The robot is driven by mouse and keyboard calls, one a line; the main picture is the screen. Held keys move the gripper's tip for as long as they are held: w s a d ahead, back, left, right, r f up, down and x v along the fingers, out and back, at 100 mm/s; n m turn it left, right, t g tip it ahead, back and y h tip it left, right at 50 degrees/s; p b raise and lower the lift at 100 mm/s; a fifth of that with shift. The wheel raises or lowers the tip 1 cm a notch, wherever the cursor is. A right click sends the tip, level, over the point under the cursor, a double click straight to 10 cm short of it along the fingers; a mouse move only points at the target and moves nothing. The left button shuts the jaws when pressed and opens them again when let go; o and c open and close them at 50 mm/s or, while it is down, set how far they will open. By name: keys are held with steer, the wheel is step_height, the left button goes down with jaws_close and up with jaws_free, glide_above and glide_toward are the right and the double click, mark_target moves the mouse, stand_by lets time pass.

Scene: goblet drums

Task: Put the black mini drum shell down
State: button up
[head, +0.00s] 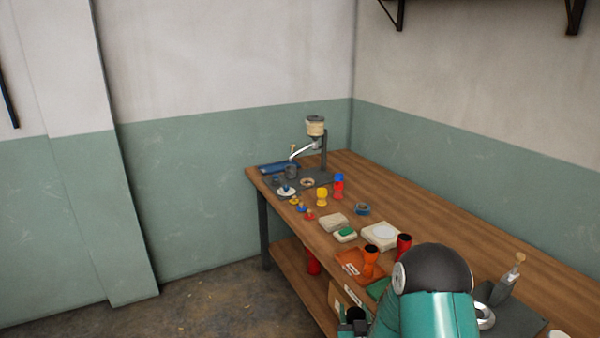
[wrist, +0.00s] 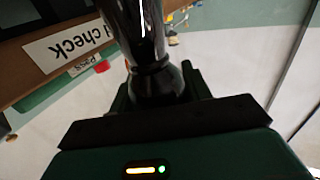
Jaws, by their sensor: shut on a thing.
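The black mini drum shell (wrist: 146,40) is glossy and goblet-shaped, with a narrow waist and a flared end. In the wrist view it stands between the fingers of my gripper (wrist: 158,88), which is shut on it. Its far end runs out of the top of the picture. In the head view a dark shape at the lower edge may be my gripper and the shell, mostly hidden by my arm. I cannot tell whether the shell touches any surface.
A wooden bench (head: 440,205) carries an orange tray (head: 350,257), an orange drum (head: 370,262), a red drum (head: 404,244) and a crank-handled device (head: 315,128). A "check" label (wrist: 68,47) and a "Pass" label (wrist: 84,66) lie left of the shell. The bench's back right is bare.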

steer(key=shift+r, duration=0.1)
steer(key=s+f, duration=0.5)
steer(key=f, duration=0.1)
steer(key=shift+d+f, duration=0.2)
steer(key=shift+f, duration=0.1)
steer(key=shift+r, duration=0.15)
